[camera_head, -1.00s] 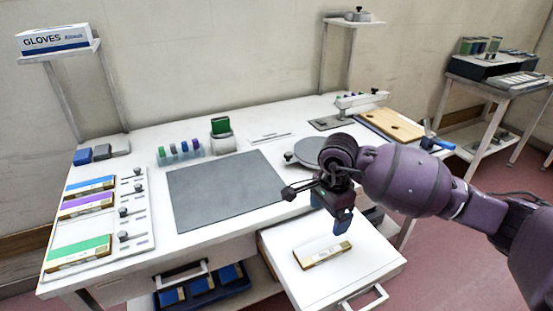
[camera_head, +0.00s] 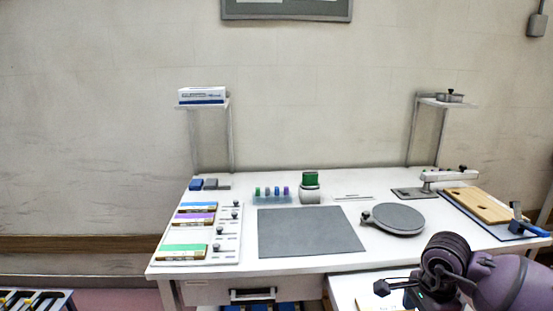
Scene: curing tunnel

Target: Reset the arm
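My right arm comes in at the lower right, in purple. Its gripper (camera_head: 398,291) is low in the view, in front of the table's front edge and over the pulled-out white drawer (camera_head: 345,292). The fingers are cut off or hidden, so I cannot tell whether they are open or shut. A pale piece in the drawer (camera_head: 372,304) is mostly out of frame. My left arm and gripper are not in view.
The white table (camera_head: 285,263) carries a grey mat (camera_head: 308,232), a round grey turntable (camera_head: 399,219), a rack of coloured strips (camera_head: 190,233), small bottles (camera_head: 271,194) and a wooden board (camera_head: 480,204). A glove box (camera_head: 201,95) sits on the left shelf.

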